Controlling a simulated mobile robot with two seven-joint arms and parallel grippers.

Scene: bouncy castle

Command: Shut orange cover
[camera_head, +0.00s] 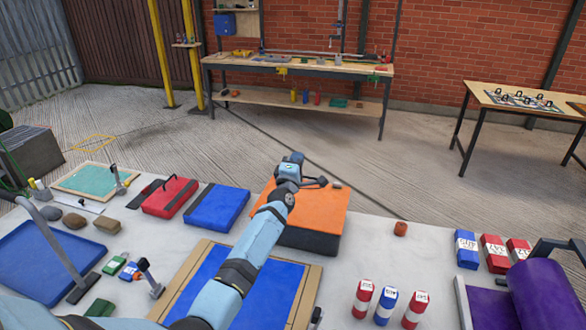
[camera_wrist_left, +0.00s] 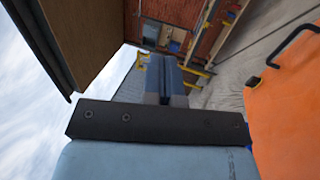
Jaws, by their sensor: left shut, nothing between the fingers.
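The orange cover (camera_head: 318,207) lies on top of a dark grey case in the middle of the table in the head view. It looks flat, though I cannot tell if it is fully seated. It also shows in the left wrist view (camera_wrist_left: 285,125), along the right edge. A black handle (camera_head: 316,183) is at its far side. My left gripper (camera_head: 296,158) is shut and empty, at the cover's far left corner. Its fingers (camera_wrist_left: 165,75) show together in the left wrist view. My arm hides part of the cover's left side. I cannot tell whether the gripper touches it. My right gripper is not in view.
A blue case (camera_head: 217,208) and a red case (camera_head: 169,198) lie left of the orange one. A blue panel in a wooden frame (camera_head: 313,290) is in front. Red and blue cans (camera_head: 386,306) and a purple cover (camera_head: 548,293) are at right. The table right of the orange case is fairly clear.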

